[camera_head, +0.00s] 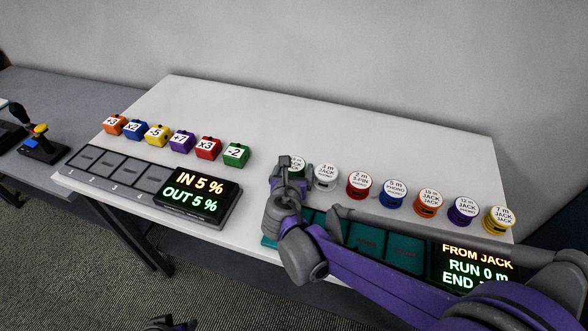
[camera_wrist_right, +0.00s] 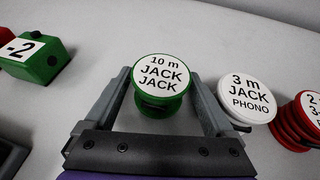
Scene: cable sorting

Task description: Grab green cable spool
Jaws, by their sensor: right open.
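The green cable spool (camera_wrist_right: 160,88) has a white top reading "10 m JACK JACK" in the right wrist view. It stands upright on the white table. My right gripper (camera_wrist_right: 160,78) is open, with one finger on each side of the spool. The spool sits between the fingertips, and I cannot tell whether either finger touches it. In the head view the right gripper (camera_head: 290,163) hides much of the green spool (camera_head: 303,171). A small grey and purple piece of my left arm shows at the bottom edge of the head view; its jaws cannot be made out.
The white "3 m" spool (camera_head: 325,177) stands close to the right finger. The red spool (camera_head: 359,185) and several others continue the row rightward. The green "-2" block (camera_head: 236,155) stands to the left. Teal slots (camera_head: 365,240) lie in front, partly behind my arm. The table behind is clear.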

